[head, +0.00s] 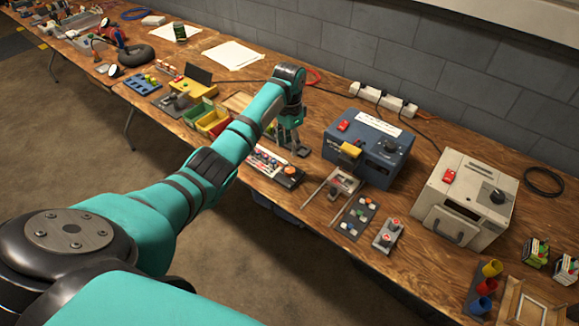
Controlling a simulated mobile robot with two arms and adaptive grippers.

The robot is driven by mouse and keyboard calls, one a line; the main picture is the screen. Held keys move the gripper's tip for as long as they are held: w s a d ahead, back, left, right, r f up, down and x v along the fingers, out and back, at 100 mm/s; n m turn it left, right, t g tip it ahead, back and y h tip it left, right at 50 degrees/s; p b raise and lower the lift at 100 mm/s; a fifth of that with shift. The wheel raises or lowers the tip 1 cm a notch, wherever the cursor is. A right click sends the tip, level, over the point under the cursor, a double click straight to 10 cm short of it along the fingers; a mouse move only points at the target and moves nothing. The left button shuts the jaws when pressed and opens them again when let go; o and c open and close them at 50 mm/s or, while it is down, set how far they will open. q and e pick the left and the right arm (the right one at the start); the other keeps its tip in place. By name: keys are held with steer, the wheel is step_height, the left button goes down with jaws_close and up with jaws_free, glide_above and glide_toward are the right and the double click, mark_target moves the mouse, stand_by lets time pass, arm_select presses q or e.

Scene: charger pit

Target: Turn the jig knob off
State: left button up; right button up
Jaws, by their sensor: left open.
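A dark blue box (371,172) stands on the wooden bench, with a red switch, a white label and a black knob (390,146) on it. A beige box (450,205) to its right has a red switch and a black knob (496,196). I cannot tell which knob is the jig knob, nor read either setting. My left arm reaches across the bench. My left gripper (296,147) points down, open, left of the blue box and apart from both knobs. It is small in view, and I see nothing held. My right gripper is not in view.
Below the blue box are a small metal fixture (331,188), a tray of buttons (356,217) and a red-button box (387,236). A power strip (382,100) lies by the wall. Yellow and green bins (212,122) stand left of the gripper. Coloured cups (485,287) are at lower right.

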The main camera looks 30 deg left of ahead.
mark_target(290, 170)
arm_select(q)
step_height(290, 170, down, 11)
steer(key=shift+r+b, duration=0.1)
steer(key=shift+b, duration=0.2)
jaws_close()
